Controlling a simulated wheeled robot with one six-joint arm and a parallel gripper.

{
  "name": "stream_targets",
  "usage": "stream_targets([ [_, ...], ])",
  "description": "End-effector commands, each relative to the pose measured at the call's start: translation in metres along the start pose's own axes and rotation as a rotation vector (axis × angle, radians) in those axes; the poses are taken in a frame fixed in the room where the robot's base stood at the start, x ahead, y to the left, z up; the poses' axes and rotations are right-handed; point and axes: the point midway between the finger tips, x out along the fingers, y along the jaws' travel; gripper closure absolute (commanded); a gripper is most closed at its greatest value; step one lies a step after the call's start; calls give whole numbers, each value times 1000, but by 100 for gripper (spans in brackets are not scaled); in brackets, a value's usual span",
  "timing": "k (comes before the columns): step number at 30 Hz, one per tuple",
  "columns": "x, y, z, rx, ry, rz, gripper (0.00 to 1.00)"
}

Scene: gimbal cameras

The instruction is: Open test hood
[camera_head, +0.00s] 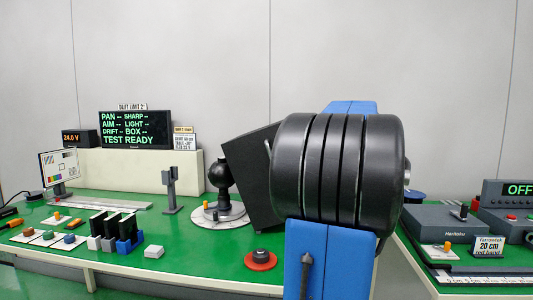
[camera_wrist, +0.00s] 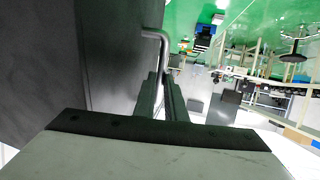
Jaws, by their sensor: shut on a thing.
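The test hood (camera_head: 252,178) is a dark grey box on the green bench, standing tilted just behind my arm in the head view. Its dark wall fills the left of the wrist view (camera_wrist: 40,60). A bent metal handle (camera_wrist: 152,33) sticks out from that wall. My gripper (camera_wrist: 166,78) is shut on the handle, with both fingers close together at its bar. In the head view my arm hides the gripper and the hood's right part.
A black ball-shaped device (camera_head: 219,175) on a white disc stands left of the hood. A red-based knob (camera_head: 260,259) is at the bench's front. A screen (camera_head: 135,130) reads TEST READY. A second bench (camera_head: 450,285) with grey consoles lies right, past a gap.

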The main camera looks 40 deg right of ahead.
Motion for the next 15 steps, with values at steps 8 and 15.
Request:
stream_targets([
  [8,-23,5,21,21,94,-1,100],
  [15,-30,6,29,28,131,-2,100],
])
